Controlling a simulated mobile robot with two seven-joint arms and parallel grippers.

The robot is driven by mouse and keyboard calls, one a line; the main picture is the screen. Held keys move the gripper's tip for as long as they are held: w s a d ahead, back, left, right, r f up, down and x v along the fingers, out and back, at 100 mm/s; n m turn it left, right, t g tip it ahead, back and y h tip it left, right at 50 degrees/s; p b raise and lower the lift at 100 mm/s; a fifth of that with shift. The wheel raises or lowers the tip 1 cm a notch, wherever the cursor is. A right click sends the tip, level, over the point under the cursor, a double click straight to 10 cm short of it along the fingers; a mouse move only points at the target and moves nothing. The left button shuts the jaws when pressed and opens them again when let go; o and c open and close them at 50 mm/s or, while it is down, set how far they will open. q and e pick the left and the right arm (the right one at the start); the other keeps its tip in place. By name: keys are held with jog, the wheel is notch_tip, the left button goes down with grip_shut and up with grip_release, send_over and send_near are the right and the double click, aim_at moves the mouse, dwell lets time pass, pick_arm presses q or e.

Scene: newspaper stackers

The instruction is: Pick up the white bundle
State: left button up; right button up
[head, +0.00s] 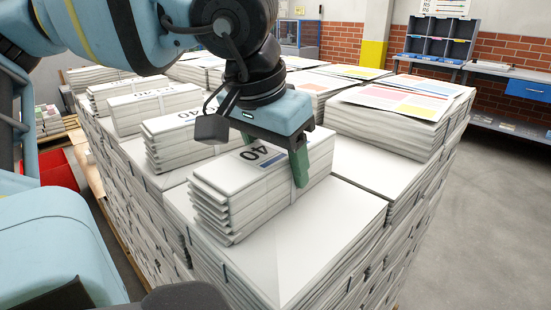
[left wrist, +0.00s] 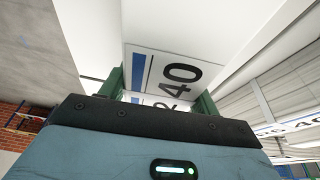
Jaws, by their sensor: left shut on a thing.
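The white bundle (head: 268,190) is a banded stack of folded papers with a black "40" and a blue bar on its top. It lies at the near corner of a big stack of white bundles. My left gripper (head: 276,158) is over it from above, shut on it, with one green finger against the near right side; the other finger is mostly hidden. In the left wrist view the bundle's printed top (left wrist: 170,70) sits between the green fingers. It looks level and at the stack surface; I cannot tell any small gap beneath. My right gripper is not in view.
Other labelled white bundles (head: 176,133) stand in a row behind and left. Bundles topped with coloured sheets (head: 393,103) stand to the right. A red object (head: 60,170) is at the left. Bare grey floor (head: 490,200) lies right; a blue shelf bench (head: 440,38) stands behind.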

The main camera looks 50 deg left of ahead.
pick_arm(q)
notch_tip(320, 180, up, 18)
jog(key=shift+r+p, duration=0.1)
jog(key=shift+p, duration=1)
